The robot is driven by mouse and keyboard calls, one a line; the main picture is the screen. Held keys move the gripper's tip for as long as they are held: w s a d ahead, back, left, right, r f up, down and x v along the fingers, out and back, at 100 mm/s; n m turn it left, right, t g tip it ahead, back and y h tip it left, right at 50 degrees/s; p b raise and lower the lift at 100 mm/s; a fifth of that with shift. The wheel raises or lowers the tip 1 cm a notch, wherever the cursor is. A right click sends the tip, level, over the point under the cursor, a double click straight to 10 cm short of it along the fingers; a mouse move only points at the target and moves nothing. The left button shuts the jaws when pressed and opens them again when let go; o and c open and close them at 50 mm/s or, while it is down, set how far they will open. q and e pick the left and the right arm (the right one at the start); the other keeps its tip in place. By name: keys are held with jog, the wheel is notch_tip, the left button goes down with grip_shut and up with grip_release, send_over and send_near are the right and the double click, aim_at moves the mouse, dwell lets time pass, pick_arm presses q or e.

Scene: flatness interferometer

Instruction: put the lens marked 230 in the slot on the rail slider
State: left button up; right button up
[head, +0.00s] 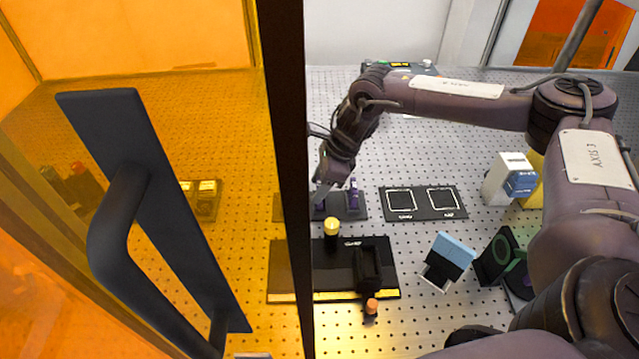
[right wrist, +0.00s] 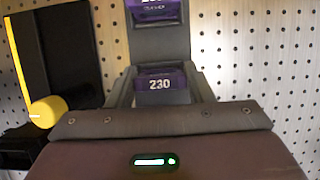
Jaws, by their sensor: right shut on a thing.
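The purple lens marked 230 (right wrist: 160,84) sits between the fingers of my right gripper (right wrist: 160,92) in the right wrist view. In the head view my right gripper (head: 322,194) points down at a small dark rack (head: 345,212), shut on that lens. Whether the lens is clear of the rack I cannot tell. A black plate (head: 335,272) with a yellow front edge lies nearer, carrying a dark block (head: 368,268) that looks like the rail slider; its slot is not clear. My left gripper is not in view.
Another purple lens (head: 353,190) stands in the rack. A yellow knob (head: 331,228) stands at the black plate's back edge. A blue-topped block (head: 450,250) is right of the plate. A dark door post (head: 283,180) and orange door with handle (head: 120,220) block the left.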

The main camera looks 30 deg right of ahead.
jog(key=shift+r+p, duration=1.8)
jog(key=shift+r, duration=0.85)
jog(key=shift+r, duration=0.15)
